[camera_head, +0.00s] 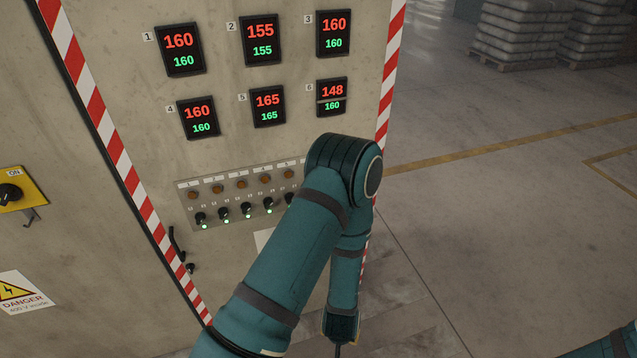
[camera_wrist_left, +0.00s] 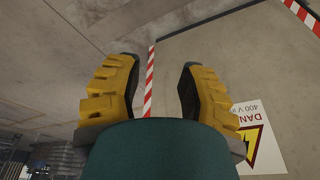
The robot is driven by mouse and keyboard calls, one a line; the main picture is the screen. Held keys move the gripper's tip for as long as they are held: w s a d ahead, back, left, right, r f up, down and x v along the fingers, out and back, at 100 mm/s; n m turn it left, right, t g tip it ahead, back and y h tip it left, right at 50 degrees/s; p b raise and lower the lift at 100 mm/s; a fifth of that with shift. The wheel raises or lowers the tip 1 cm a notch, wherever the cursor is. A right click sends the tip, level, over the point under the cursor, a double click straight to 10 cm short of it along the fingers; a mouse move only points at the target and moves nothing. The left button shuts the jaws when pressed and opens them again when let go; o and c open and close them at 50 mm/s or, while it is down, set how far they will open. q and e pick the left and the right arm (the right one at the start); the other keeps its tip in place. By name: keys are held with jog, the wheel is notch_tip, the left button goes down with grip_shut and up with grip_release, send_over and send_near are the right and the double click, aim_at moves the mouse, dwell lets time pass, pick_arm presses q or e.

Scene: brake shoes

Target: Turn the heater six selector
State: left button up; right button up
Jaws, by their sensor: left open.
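The control panel (camera_head: 185,218) carries a row of small black selectors with green lights and round brown lamps above them. The selector at the row's right end, heater six, is hidden behind my left arm. The heater six display (camera_head: 332,97) reads 148 in red over 160 in green. My left arm folds down in front of the cabinet in the head view, and its gripper is not clearly visible there. In the left wrist view my left gripper (camera_wrist_left: 158,85) has its yellow fingers apart, with nothing between them. My right gripper is not in view.
The cabinet has red and white striped edges (camera_head: 388,75). A yellow switch plate (camera_head: 12,190) and a danger sign (camera_head: 22,292) are at left; the sign also shows in the left wrist view (camera_wrist_left: 262,140). Open floor (camera_head: 500,210) lies right of the cabinet, with stacked sacks (camera_head: 525,30) behind.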

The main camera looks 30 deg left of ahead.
pick_arm(q)
jog(key=w+a+r+m+t+y+p, duration=0.1)
jog(key=w+a+r+t+y+p, duration=0.35)
jog(key=w+a+r+y, duration=0.45)
jog(key=w+a+r+t+y+p, duration=0.25)
jog(key=w+r+t+y, duration=0.2)
jog(key=r, duration=0.65)
jog(key=x, duration=1.3)
jog(key=shift+w+f+m+h+p, duration=0.3)
jog(key=shift+w+m+h+p, duration=0.05)
jog(key=shift+w+m, duration=0.1)
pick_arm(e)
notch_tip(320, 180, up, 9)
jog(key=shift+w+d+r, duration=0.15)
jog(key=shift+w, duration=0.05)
pick_arm(q)
jog(key=shift+d, duration=0.1)
jog(key=shift+c, duration=0.4)
grip_shut()
